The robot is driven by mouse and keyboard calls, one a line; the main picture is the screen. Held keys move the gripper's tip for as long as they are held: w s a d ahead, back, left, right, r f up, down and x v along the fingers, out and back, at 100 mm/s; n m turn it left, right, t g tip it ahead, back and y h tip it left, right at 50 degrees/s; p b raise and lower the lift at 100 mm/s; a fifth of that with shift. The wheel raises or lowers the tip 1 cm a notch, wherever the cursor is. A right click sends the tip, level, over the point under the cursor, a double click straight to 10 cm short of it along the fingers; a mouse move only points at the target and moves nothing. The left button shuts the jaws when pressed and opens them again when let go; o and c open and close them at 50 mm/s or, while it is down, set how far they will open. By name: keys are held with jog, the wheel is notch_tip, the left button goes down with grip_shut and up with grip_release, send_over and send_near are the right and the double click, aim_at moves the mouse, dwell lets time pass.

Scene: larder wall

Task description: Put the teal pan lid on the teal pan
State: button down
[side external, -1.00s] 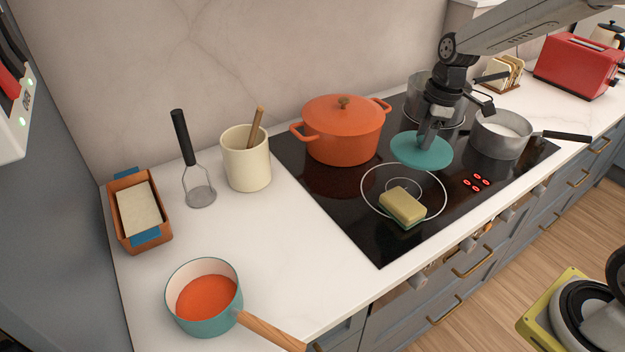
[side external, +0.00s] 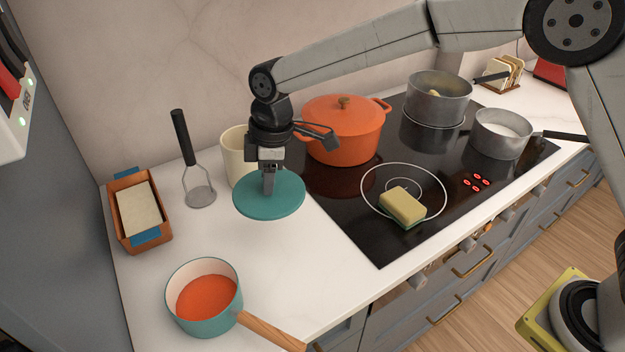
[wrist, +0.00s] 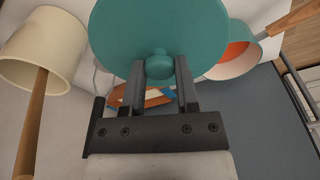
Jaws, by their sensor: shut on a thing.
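The teal pan lid (side external: 270,198) is a flat round disc held level above the white counter, behind and to the right of the teal pan. My gripper (side external: 268,184) is shut on the lid's knob from above. In the wrist view the two fingers of my gripper (wrist: 160,75) clasp the knob, and the lid (wrist: 160,25) spreads beyond them. The teal pan (side external: 204,310) stands open on the counter at the front left with orange-red contents and a wooden handle pointing right. In the wrist view the pan (wrist: 240,60) is partly hidden behind the lid.
A cream crock (side external: 234,158) with a wooden tool stands just behind the lid, partly hidden by my gripper. A masher (side external: 190,165) and a loaf tin (side external: 160,238) are on the left. An orange pot (side external: 342,135) and a sponge (side external: 402,207) are on the hob. Counter between lid and pan is clear.

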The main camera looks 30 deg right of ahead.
jog(key=s+a, duration=0.3)
jog(key=a, duration=0.5)
jog(key=s+a+f+n, duration=0.1)
jog(key=s+a, duration=0.3)
jog(key=a, duration=0.5)
jog(key=shift+f, duration=0.2)
jog(key=shift+d+f, duration=0.1)
jog(key=shift+f, duration=2.15)
jog(key=shift+f, duration=0.5)
grip_release()
jog(key=shift+w+r, duration=0.1)
jog(key=shift+r, duration=0.1)
